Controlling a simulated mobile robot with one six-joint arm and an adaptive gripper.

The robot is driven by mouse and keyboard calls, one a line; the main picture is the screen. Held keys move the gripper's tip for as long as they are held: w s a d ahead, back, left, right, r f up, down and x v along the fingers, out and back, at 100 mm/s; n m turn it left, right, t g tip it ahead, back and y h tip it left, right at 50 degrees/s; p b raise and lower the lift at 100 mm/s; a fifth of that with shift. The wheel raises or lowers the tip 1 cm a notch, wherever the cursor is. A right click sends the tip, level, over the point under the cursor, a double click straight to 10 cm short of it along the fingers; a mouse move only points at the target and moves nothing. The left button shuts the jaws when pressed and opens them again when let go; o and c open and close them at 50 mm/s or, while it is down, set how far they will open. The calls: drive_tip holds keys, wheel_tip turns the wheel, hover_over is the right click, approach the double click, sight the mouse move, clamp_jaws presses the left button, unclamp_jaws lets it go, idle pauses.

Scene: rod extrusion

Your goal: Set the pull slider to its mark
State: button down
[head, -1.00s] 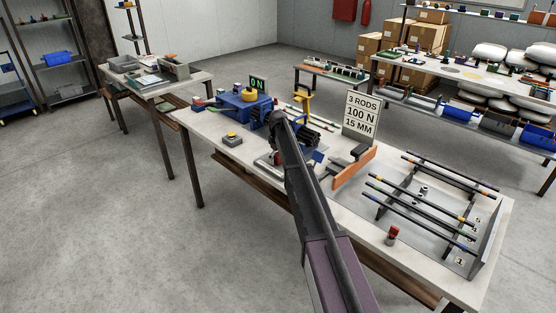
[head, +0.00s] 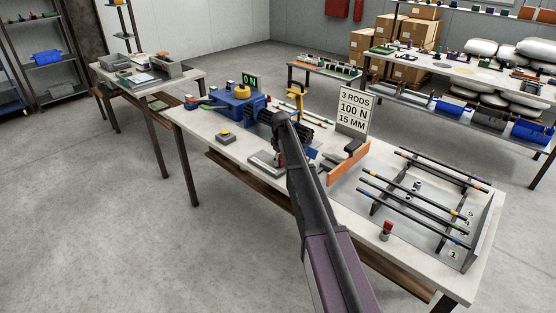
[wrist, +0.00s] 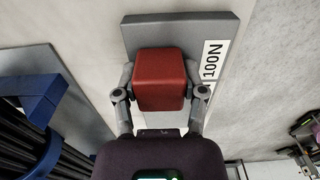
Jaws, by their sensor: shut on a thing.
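The pull slider's red block (wrist: 160,88) is between the two grey fingers of my gripper (wrist: 160,78) in the wrist view, one finger against each side. It sits over a grey plate (wrist: 222,25), beside a white label (wrist: 211,62) reading 100N. The slider's mark cannot be made out. In the head view a grey plate (head: 262,164) shows on the bench beside my arm. My gripper and the red block are hidden there behind my arm. A display (head: 250,81) reads 0 N.
Dark rods in a blue holder (wrist: 40,100) stand close at the left in the wrist view. The bench (head: 205,125) also carries a blue machine (head: 231,107), a sign (head: 354,109) reading 3 RODS, 100 N, 15 MM, an orange-sided holder (head: 346,163) and a rod rack (head: 475,232).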

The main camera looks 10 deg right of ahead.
sight(272, 160)
drive_tip(key=shift+s+d, duration=0.1)
drive_tip(key=shift+s, duration=0.15)
drive_tip(key=shift+c, duration=0.8)
unclamp_jaws()
drive_tip(key=shift+w, duration=0.15)
drive_tip(key=shift+w+a, duration=0.35)
drive_tip(key=shift+w, duration=0.15)
drive_tip(key=w+a, duration=0.1)
drive_tip(key=w+a+p, duration=0.1)
drive_tip(key=w, duration=0.1)
drive_tip(key=shift+w+a+r, duration=0.2)
drive_tip(key=shift+a+r, duration=0.1)
drive_tip(key=shift+r, duration=0.1)
wheel_tip(272, 160, up, 13)
drive_tip(key=p, duration=1.3)
drive_tip(key=s+f+m+b, duration=0.2)
drive_tip(key=s, duration=1.5)
drive_tip(key=s+f+m+b, duration=0.1)
drive_tip(key=s+m+b, duration=0.1)
drive_tip(key=s, duration=1.5)
drive_tip(key=shift+f+m, duration=0.35)
drive_tip(key=shift+m, duration=0.35)
